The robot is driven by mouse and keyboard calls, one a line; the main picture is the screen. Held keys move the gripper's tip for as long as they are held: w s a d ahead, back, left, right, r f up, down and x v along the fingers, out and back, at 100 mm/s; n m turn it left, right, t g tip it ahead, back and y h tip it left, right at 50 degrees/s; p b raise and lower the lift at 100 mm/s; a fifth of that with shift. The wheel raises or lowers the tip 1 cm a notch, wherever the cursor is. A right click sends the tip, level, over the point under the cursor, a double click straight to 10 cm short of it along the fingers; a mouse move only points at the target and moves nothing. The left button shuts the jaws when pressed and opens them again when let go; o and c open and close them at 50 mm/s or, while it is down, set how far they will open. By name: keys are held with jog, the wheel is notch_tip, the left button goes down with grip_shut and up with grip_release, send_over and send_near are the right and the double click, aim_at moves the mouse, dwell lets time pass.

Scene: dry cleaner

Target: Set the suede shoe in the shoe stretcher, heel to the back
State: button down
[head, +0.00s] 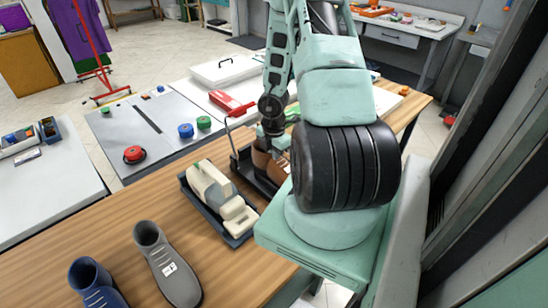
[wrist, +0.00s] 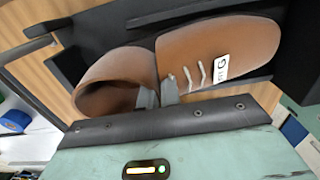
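The brown suede shoe (wrist: 225,52) lies in the black frame of what looks like the shoe stretcher (wrist: 150,22). In the wrist view its round opening (wrist: 110,85) is at the left and its laced, white-labelled toe part at the right. My gripper (wrist: 158,96) has its two grey fingertips close together on the shoe's rim, at the front of the opening. In the head view the shoe (head: 268,165) and the stretcher (head: 240,164) are partly hidden by my arm. Whether the shoe sits fully down in the frame cannot be told.
A beige machine on a dark tray (head: 236,238) stands close to the stretcher. A grey shoe (head: 170,270) and a blue shoe (head: 95,285) stand at the front left. A grey table with coloured round items (head: 186,130) lies behind. The wooden counter (head: 130,210) has bare room left of the machine.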

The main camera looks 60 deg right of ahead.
jog(key=c, duration=1.5)
grip_release()
jog(key=shift+c, duration=0.2)
notch_tip(320, 180, up, 17)
jog(key=p, duration=0.5)
jog(key=shift+r, duration=0.15)
